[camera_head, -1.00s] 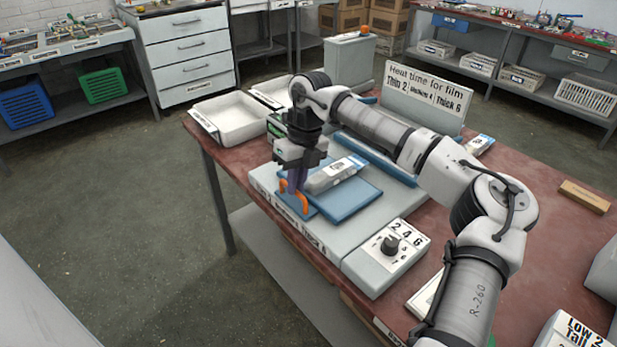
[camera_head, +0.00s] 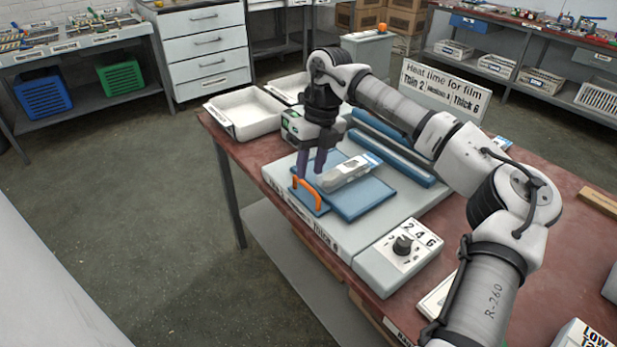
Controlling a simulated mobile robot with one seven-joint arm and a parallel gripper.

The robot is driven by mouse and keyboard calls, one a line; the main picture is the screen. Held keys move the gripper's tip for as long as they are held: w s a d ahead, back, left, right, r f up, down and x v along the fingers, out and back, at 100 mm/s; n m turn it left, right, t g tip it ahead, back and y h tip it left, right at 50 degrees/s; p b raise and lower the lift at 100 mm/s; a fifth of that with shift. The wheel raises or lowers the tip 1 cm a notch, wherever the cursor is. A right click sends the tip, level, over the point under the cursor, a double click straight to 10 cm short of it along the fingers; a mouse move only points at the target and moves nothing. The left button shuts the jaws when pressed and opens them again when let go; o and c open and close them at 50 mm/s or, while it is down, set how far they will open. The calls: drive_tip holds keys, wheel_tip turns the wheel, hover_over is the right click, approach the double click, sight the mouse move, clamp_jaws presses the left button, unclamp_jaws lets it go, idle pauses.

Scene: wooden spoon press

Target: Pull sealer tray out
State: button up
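The blue sealer tray (camera_head: 366,202) lies flat on the grey sealer base (camera_head: 388,222), in front of its blue bars. An orange handle (camera_head: 308,191) stands on the tray's blue front plate at the left. A grey-and-white packet (camera_head: 345,173) rests on the tray. My gripper (camera_head: 312,176) points down just above and behind the orange handle. Its two purplish fingers look apart, with nothing visible between them. The fingertips appear clear of the handle, though the exact gap is hard to judge.
A dial box (camera_head: 400,250) adjoins the sealer's near right end. White trays (camera_head: 245,114) stand at the table's far left. A heat-time sign (camera_head: 440,90) stands behind the sealer. Floor is open left of the table.

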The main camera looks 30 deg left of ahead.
wheel_tip(320, 180, up, 10)
drive_tip(key=w, duration=0.1)
drive_tip(key=shift+w+d+b, duration=0.3)
drive_tip(key=shift+w+b, duration=0.05)
drive_tip(key=shift+w, duration=0.05)
drive_tip(key=shift+f, duration=0.1)
